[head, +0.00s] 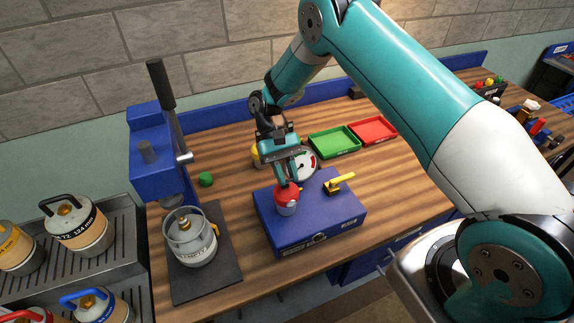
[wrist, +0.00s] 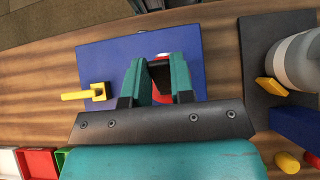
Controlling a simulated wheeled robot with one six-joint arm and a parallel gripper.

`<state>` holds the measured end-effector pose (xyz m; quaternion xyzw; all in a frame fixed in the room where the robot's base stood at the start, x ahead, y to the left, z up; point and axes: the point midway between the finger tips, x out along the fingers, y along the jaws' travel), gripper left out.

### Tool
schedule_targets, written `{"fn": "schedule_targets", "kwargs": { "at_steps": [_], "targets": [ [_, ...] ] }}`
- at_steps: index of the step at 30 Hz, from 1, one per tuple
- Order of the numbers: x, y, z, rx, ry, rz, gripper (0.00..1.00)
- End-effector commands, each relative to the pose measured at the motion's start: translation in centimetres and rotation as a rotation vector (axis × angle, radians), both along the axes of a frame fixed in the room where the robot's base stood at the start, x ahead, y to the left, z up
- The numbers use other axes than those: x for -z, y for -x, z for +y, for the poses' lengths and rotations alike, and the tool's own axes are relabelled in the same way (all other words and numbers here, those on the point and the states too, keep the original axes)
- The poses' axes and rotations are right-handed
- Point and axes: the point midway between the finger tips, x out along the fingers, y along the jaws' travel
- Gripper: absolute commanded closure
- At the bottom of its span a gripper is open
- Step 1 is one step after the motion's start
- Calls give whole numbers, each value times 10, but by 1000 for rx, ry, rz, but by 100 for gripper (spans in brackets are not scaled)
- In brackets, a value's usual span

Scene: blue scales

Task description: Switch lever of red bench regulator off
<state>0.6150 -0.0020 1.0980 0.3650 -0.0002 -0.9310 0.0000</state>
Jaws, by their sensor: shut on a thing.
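A small red regulator (head: 287,195) with a grey lower band stands on the blue box (head: 335,213). My gripper (head: 286,182) points down at it from above and is shut on its top. In the wrist view, the fingers (wrist: 161,72) cover most of the red regulator (wrist: 163,56), and only bits of red and white show around them. A yellow lever (head: 341,182) sits on the box top, right of the regulator and apart from my gripper. The yellow lever also shows in the wrist view (wrist: 78,96). No lever on the red body itself is visible.
A round gauge (head: 304,166) stands behind the box. A blue lever press (head: 150,165) and a grey canister (head: 191,246) on a dark mat (head: 200,287) are at the left. Green (head: 334,143) and red (head: 373,131) trays lie behind right. Bare wood is right of the box.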

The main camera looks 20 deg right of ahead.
Motion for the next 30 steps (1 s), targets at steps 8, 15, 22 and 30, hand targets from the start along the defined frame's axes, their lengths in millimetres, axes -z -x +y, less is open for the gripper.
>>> {"fn": "schedule_targets", "kwargs": {
  "at_steps": [8, 15, 22, 30],
  "targets": [
    [-3, -3, 0, 0, 0, 60, 100],
    [-1, -4, 0, 0, 0, 74, 100],
    [-1, -4, 0, 0, 0, 74, 100],
    [-1, -4, 0, 0, 0, 74, 51]
  ]
}}
